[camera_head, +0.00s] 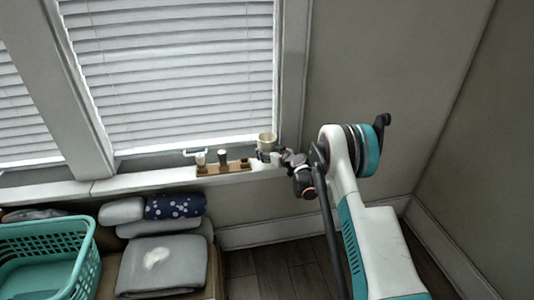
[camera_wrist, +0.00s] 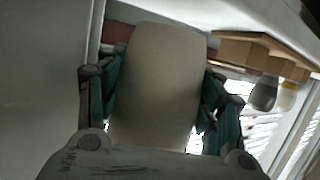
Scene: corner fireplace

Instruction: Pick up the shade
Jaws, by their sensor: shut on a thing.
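The shade is a cream, tapered cup-like piece (camera_head: 267,140) at the window sill, at the right end of the wooden holder. In the wrist view the shade (camera_wrist: 155,75) fills the middle, between the two green-padded fingers. My gripper (camera_head: 277,156) reaches it from the right and is shut on it, one finger on each side. The fingers partly cover the shade's sides. I cannot tell whether the shade still touches the sill.
A wooden holder (camera_head: 210,171) with small items stands on the white sill (camera_head: 140,182); it also shows close by in the wrist view (camera_wrist: 240,48). Window blinds (camera_head: 170,70) hang behind. Below are folded cloths (camera_head: 165,265) and a teal basket (camera_head: 45,235). Floor at the right is clear.

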